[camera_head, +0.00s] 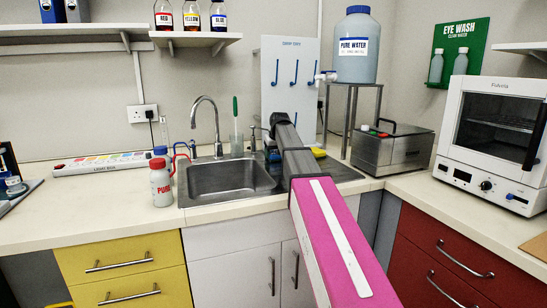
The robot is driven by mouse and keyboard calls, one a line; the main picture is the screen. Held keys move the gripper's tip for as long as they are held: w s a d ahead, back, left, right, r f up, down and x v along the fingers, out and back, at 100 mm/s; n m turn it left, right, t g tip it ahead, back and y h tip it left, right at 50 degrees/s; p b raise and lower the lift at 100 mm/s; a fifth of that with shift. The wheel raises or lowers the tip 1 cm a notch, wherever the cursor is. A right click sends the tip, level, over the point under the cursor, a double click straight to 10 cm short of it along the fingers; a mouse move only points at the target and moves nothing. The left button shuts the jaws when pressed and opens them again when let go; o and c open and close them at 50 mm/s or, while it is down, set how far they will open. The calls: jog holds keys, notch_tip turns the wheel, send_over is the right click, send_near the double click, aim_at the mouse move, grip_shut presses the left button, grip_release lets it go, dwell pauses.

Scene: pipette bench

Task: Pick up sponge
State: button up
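A small yellow block that looks like the sponge (319,153) lies on the dark drainboard just right of my arm, at the back of the counter. My arm reaches over the right side of the sink and may hide part of it. The end of my arm, with my gripper (271,154), is small and dark near the sink's back right corner, to the left of the yellow block. My arm partly covers the gripper. I cannot make out its fingers or whether it holds anything.
The steel sink (226,181) with its tall faucet (207,118) is left of my arm. A water tank (356,50) on a stand, a metal bath (393,152) and an oven (493,140) fill the right side.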

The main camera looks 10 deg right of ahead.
aim_at(275, 153)
jog(key=shift+c, duration=0.7)
jog(key=shift+s+r, duration=0.1)
jog(key=shift+s, duration=0.05)
jog(key=shift+s+r, duration=0.3)
jog(key=shift+r, duration=0.2)
notch_tip(275, 153, up, 5)
jog(key=shift+w+r, duration=0.1)
jog(key=shift+s+d+r, duration=0.15)
jog(key=shift+s+r, duration=0.2)
jog(key=shift+s, duration=0.35)
jog(key=s+d, duration=0.1)
jog(key=s, duration=0.7)
jog(key=s+d, duration=0.2)
jog(key=s, duration=0.7)
jog(key=shift+s+d, duration=0.3)
jog(key=shift+d, duration=0.15)
